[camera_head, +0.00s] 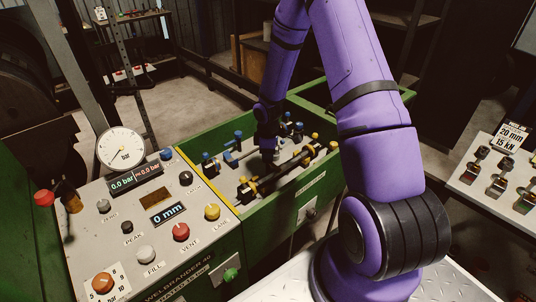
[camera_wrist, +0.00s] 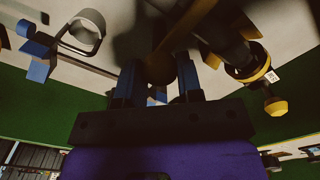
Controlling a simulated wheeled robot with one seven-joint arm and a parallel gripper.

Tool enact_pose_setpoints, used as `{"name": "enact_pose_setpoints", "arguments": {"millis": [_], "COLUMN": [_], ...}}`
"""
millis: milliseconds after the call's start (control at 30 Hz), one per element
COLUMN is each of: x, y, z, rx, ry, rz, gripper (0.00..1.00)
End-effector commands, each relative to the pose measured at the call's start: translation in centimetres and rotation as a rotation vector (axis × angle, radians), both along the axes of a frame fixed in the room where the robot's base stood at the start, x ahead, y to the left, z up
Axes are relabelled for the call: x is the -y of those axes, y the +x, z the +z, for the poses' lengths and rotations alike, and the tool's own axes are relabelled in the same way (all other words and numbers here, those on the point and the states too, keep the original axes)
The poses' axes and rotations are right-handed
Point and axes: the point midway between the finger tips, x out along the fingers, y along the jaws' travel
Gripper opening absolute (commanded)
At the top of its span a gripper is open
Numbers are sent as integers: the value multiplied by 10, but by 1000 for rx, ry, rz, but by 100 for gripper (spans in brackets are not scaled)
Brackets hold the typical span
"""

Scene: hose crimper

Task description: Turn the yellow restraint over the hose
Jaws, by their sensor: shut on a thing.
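My gripper (camera_head: 268,153) is down in the green trough, just behind the dark hose (camera_head: 285,172), which lies slantwise with yellow fittings at its ends. In the wrist view my gripper's two blue fingers (camera_wrist: 160,84) are shut on a rounded, brownish-yellow part (camera_wrist: 160,68) in deep shadow. It looks like the yellow restraint, but its full shape is hidden by the fingers and the dark. A yellow-ringed dark fitting (camera_wrist: 250,62) with a yellow knob (camera_wrist: 275,106) is right of the fingers, apart from them. Whether the restraint lies over the hose cannot be told.
A grey ring clamp (camera_wrist: 82,32) with blue parts is left of the fingers. The green trough wall (camera_head: 325,184) surrounds the work area. A control panel (camera_head: 140,225) with gauge and knobs is at left; a white tool shelf (camera_head: 475,180) is at right.

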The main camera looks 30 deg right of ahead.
Motion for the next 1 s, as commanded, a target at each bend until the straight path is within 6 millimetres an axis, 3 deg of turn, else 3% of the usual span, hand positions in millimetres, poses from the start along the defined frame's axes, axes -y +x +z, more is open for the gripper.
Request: {"name": "enact_pose_setpoints", "arguments": {"millis": [467, 500, 600, 1000], "x": [0, 0, 0, 0], "y": [0, 0, 0, 0], "z": [0, 0, 0, 7], "rx": [1, 1, 1, 1], "ry": [-1, -1, -1, -1], "rz": [16, 16, 16, 15], "gripper": [0, 36, 59, 59]}}
